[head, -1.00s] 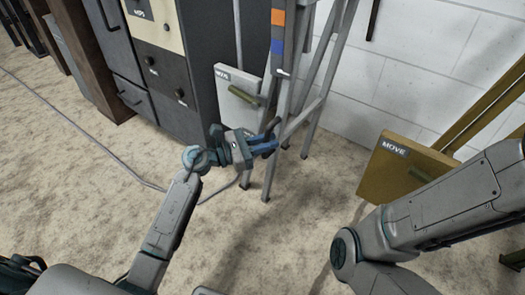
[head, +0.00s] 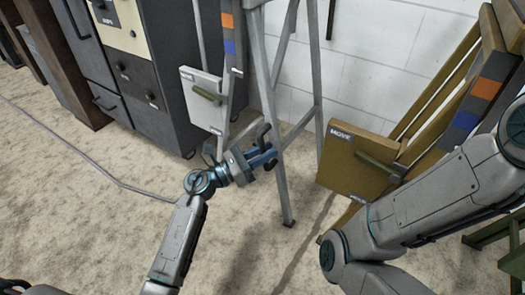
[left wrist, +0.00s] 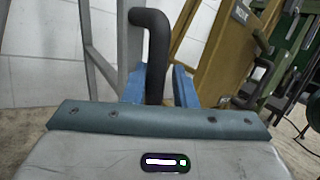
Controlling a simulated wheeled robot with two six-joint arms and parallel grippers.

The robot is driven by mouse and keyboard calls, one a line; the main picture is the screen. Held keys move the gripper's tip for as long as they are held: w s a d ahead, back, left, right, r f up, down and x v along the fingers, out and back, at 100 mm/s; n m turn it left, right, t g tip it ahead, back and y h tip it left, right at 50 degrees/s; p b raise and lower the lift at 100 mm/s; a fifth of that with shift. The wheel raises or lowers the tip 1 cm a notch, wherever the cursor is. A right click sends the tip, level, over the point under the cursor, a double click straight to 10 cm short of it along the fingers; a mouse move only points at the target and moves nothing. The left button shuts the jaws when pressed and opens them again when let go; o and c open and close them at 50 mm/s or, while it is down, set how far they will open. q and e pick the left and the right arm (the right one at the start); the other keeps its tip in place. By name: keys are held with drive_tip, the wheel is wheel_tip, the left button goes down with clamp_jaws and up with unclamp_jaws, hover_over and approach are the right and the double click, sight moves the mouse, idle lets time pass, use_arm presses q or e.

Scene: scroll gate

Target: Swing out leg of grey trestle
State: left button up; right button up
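The grey trestle (head: 264,100) stands against the wall in the head view, its near leg angled out with a foot on the floor. A dark bent handle (head: 263,133) sticks out from this leg. My left gripper (head: 263,159) is at the handle, beside the leg. In the left wrist view the black handle (left wrist: 155,50) stands between the two blue fingers, which look closed around it. The grey leg (left wrist: 103,45) shows left of it there. My right arm comes in from the right; its gripper is outside the view.
A grey panel (head: 200,110) with an olive handle hangs by a post with orange and blue bands. A dark cabinet (head: 150,75) stands left. A yellow-brown trestle (head: 440,90) with a MOVE panel (head: 350,175) stands right. A cable crosses the floor; the near floor is open.

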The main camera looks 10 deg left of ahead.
use_arm(q)
drive_tip(key=shift+o, duration=1.1)
drive_tip(key=shift+d, duration=0.2)
drive_tip(key=shift+s+a, duration=0.15)
drive_tip(key=shift+a, duration=0.1)
drive_tip(key=p+v, duration=0.2)
drive_tip(key=v, duration=0.8)
drive_tip(key=shift+s+a+f, duration=0.1)
drive_tip(key=shift+s+a, duration=0.05)
